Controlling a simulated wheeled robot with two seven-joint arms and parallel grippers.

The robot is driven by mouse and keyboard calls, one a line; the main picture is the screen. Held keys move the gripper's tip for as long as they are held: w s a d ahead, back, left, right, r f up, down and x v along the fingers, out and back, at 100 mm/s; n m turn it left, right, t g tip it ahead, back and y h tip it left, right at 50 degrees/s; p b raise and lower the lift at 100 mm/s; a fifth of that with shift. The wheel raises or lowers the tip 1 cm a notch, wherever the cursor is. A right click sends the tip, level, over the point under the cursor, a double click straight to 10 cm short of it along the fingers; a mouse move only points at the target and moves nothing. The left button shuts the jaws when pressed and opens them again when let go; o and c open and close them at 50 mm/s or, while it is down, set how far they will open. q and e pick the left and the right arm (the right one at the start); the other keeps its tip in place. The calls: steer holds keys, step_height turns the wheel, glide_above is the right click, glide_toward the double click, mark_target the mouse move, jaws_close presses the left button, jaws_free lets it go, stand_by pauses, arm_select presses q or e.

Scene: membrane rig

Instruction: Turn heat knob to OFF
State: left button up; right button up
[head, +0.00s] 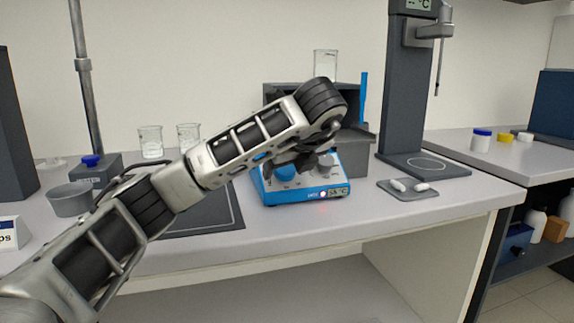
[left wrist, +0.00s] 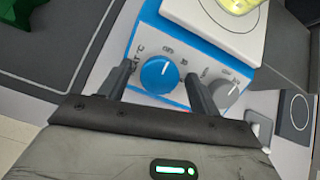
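The blue and white hotplate (head: 308,192) stands on the bench, with a lit display and a small red light on its front. It also shows in the left wrist view (left wrist: 150,30). Its blue knob (left wrist: 158,74), with a white pointer line and partly hidden "HEAT °C" lettering beside it, also shows in the head view (head: 287,173). A grey knob (left wrist: 224,94) sits beside it. My left gripper (left wrist: 160,82) is open, one finger on each side of the blue knob, with visible gaps. In the head view my left arm hides part of the hotplate. My right gripper is out of view.
A yellow-filled vessel (left wrist: 238,5) sits on the hotplate's white top. A dark grey stand (head: 405,90) rises at the right behind a small tray (head: 410,194). Beakers (head: 150,142) and a grey cup (head: 68,200) stand at the left.

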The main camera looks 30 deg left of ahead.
arm_select(q)
steer(key=shift+r, duration=0.1)
steer(key=shift+s+d+r+p, duration=0.1)
steer(key=shift+d+r+p, duration=0.05)
steer(key=shift+r+p, duration=0.2)
steer(key=p+v, duration=0.5)
steer(key=v, duration=1)
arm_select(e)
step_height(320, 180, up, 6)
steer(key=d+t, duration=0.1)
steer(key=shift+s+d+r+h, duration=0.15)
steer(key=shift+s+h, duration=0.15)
